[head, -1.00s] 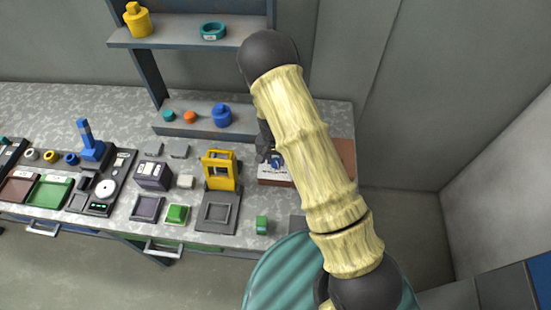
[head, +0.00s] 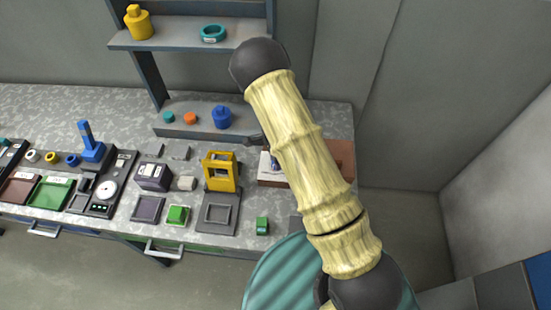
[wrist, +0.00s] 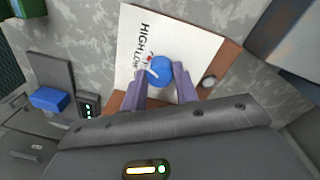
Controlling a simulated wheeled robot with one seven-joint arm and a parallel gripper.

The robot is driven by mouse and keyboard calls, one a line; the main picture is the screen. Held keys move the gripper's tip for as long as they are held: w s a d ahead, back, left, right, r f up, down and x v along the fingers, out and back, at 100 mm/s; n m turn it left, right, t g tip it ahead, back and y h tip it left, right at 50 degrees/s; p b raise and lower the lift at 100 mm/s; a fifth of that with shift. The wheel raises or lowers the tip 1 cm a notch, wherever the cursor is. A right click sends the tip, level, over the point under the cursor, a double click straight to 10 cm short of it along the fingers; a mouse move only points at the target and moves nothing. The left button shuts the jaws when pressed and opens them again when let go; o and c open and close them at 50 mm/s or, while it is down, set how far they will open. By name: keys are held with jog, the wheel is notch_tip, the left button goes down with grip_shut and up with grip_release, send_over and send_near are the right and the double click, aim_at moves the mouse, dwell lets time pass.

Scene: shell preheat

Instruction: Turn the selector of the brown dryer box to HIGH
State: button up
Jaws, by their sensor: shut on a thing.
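The brown dryer box (head: 342,153) stands at the right end of the bench, partly hidden behind my arm. In the wrist view its brown edge (wrist: 222,65) frames a white panel (wrist: 195,40) lettered HIGH and LOW. The blue round selector (wrist: 161,69) sits on this panel, with a pale pointer mark toward the lettering side and a small red mark beside it. My gripper (wrist: 160,82) is shut on the selector, one finger on each side. In the head view my arm hides most of the gripper and the exact pointer direction is hard to tell.
A yellow frame device (head: 220,172) and a small green block (head: 262,226) stand left of the box. A shelf (head: 190,130) with a blue jar (head: 222,117) is behind. A round teal ribbed surface (head: 275,275) is in front.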

jog(key=m, duration=0.3)
jog(key=shift+m+p, duration=0.3)
jog(key=shift+w, duration=0.1)
dwell(0.3)
jog(key=o, duration=1)
jog(key=shift+c, duration=0.2)
jog(key=shift+r, duration=0.1)
notch_tip(320, 180, up, 17)
jog(key=b, duration=0.2)
jog(key=shift+w, duration=0.45)
jog(key=shift+r, duration=0.1)
